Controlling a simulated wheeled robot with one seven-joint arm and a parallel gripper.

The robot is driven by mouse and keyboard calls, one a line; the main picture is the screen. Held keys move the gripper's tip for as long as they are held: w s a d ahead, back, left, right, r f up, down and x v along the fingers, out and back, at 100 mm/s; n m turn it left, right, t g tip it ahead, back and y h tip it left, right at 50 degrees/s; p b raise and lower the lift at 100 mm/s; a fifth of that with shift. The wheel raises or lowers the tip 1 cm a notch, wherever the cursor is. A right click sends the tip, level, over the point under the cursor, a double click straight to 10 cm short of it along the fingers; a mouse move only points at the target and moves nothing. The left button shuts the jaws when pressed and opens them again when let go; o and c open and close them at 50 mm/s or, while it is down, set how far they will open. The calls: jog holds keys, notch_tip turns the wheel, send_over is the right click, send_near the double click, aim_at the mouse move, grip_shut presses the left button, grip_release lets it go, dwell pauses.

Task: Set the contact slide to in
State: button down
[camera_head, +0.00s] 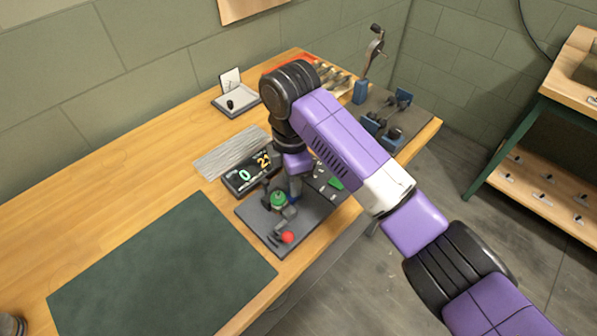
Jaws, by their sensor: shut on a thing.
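A dark panel (259,227) lies on the wooden bench near its front edge. It carries a green knob (278,198), a red ball (288,237) and small grey parts. My gripper (295,196) points down over the panel, just right of the green knob. Its jaws are shut on a small part there, which I take to be the contact slide; the jaws and my arm hide most of it. I cannot tell whether the slide stands at in or out. A green piece (335,183) and small pale marks show on the panel right of my gripper.
A display with lit digits (241,179) stands behind the panel, by a ribbed grey plate (230,152). A dark green mat (160,275) lies left. A small gauge tray (236,101) and blue clamps (385,128) stand farther back. Bare bench lies at left.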

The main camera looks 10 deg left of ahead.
jog(key=shift+s+a, duration=0.15)
jog(key=shift+s, duration=0.05)
jog(key=c, duration=1.3)
grip_release()
notch_tip(320, 180, up, 8)
jog(key=shift+f, duration=0.1)
